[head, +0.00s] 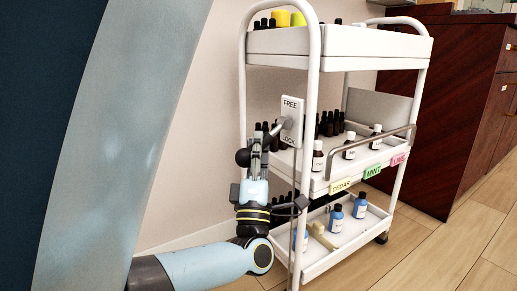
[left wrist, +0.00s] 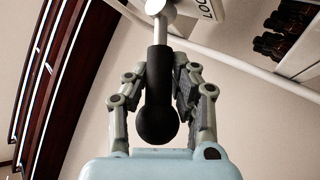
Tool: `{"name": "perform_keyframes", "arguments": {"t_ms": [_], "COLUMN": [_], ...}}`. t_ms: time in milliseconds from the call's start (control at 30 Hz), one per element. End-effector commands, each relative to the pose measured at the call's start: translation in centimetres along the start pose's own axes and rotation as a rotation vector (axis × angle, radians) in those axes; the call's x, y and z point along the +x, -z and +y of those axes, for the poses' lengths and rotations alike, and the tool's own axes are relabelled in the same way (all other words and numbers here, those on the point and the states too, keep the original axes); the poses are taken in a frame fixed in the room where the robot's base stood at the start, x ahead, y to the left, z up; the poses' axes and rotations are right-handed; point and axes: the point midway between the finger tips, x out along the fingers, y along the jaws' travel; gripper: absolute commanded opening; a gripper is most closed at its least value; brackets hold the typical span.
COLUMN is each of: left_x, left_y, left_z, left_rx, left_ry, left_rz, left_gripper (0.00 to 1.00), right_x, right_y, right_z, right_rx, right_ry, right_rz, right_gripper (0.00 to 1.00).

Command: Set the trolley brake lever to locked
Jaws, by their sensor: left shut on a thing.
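The trolley's brake lever (head: 275,132) slants down and left from a white plate (head: 292,108) on the trolley's left upright. The plate reads FREE at the top and LOCK at the bottom. The lever ends in a black ball knob (head: 243,157). My left gripper (head: 260,145) points up and is at the lever's outer part. In the left wrist view, its fingers (left wrist: 158,85) lie on both sides of the lever's black handle, with the ball knob (left wrist: 157,122) between them, nearer the palm. My right gripper is not in view.
Cedar, mint and lime labels sit on the middle shelf's edge. A dark wood cabinet (head: 445,100) stands behind at right. Floor is clear at the front right.

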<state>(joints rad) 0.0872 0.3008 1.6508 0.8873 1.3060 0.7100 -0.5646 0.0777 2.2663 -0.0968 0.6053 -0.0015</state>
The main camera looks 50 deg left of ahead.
Motion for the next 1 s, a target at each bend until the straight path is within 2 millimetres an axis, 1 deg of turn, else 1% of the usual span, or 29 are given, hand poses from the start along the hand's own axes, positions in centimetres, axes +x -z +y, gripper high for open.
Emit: {"name": "perform_keyframes", "arguments": {"t_ms": [133, 467, 500, 667, 900, 1000], "left_x": [-0.04, -0.06, -0.07, -0.07, -0.08, -0.56], "left_y": [0.04, 0.04, 0.04, 0.03, 0.01, 0.02], "left_z": [0.00, -0.03, -0.04, -0.06, -0.07, -0.12], "left_rx": [-0.004, -0.004, -0.004, -0.003, -0.003, -0.002], "left_ry": [-0.004, -0.002, -0.002, -0.001, -0.001, 0.001], "left_rz": [0.006, 0.006, 0.006, 0.005, 0.004, 0.004], "left_gripper": [0.00, 0.00, 0.27, 0.48, 0.48, 0.48], "right_x": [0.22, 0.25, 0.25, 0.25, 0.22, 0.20], "right_y": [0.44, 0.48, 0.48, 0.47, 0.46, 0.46], "right_z": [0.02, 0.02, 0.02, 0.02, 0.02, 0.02], "right_rx": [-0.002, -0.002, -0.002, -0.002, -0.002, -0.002], "right_ry": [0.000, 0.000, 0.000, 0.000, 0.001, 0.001], "right_rz": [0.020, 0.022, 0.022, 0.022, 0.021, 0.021], "right_gripper": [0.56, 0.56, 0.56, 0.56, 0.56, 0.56]}}
